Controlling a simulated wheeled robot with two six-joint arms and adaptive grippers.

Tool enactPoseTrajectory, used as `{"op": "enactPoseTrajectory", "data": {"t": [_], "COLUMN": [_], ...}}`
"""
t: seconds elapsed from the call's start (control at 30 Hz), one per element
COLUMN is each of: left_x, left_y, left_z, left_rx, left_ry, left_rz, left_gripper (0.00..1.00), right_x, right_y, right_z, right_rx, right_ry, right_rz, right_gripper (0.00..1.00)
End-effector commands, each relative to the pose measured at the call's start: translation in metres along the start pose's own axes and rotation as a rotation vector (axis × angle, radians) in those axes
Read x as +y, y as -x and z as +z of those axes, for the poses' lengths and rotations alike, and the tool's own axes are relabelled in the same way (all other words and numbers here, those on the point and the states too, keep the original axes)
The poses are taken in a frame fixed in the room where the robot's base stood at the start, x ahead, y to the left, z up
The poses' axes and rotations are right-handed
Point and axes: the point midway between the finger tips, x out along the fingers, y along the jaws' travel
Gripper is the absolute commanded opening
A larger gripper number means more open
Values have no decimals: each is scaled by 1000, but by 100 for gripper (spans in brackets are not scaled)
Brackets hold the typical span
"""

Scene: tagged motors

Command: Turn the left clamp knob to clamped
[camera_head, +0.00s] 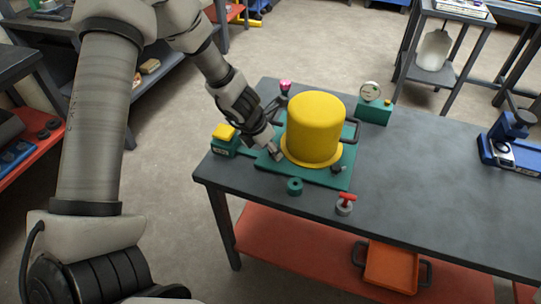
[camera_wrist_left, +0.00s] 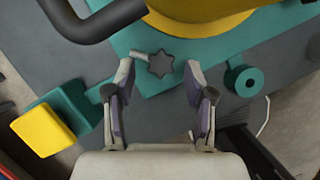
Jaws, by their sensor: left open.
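The left clamp knob (camera_wrist_left: 161,64) is a dark star-shaped knob with a small light tab pointing left. It sits on the corner of the teal plate (camera_wrist_left: 215,50) in the left wrist view. My left gripper (camera_wrist_left: 158,80) is open, with one finger on each side of the knob's line; the knob appears just beyond the fingertips, and I cannot tell how close. A yellow cylinder (camera_head: 315,122) with a flange stands on the plate. My right gripper is not in view.
A teal box with yellow top (camera_head: 225,139) stands left of the plate. A teal ring (camera_head: 294,186) and a red-handled valve (camera_head: 345,203) are in front. A teal gauge stand (camera_head: 373,108) is behind. Another dark knob (camera_head: 337,169) is at the plate's right.

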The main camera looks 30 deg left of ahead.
Motion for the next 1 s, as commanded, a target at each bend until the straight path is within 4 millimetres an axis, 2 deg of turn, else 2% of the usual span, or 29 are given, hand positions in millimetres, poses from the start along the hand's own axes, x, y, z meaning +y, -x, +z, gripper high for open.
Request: {"op": "enactPoseTrajectory", "data": {"t": [0.03,0.27,0.37,0.4,0.43,0.77,1.0], "left_x": [0,0,0,0,0,0,1], "left_y": [-5,-4,-4,-4,-4,-3,0], "left_z": [-1,0,0,0,0,0,1], "left_rx": [0,1,1,1,1,2,3], "left_ry": [-1,-1,-1,-1,-1,-12,-87], "left_rz": [1,0,0,0,0,-5,-37], "left_gripper": [54,54,22,8,0,0,0], "right_x": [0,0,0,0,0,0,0], "right_y": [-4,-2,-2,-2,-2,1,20], "right_z": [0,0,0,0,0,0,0], "right_rx": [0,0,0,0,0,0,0], "right_ry": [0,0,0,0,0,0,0], "right_rz": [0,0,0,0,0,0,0], "right_gripper": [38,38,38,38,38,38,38]}}
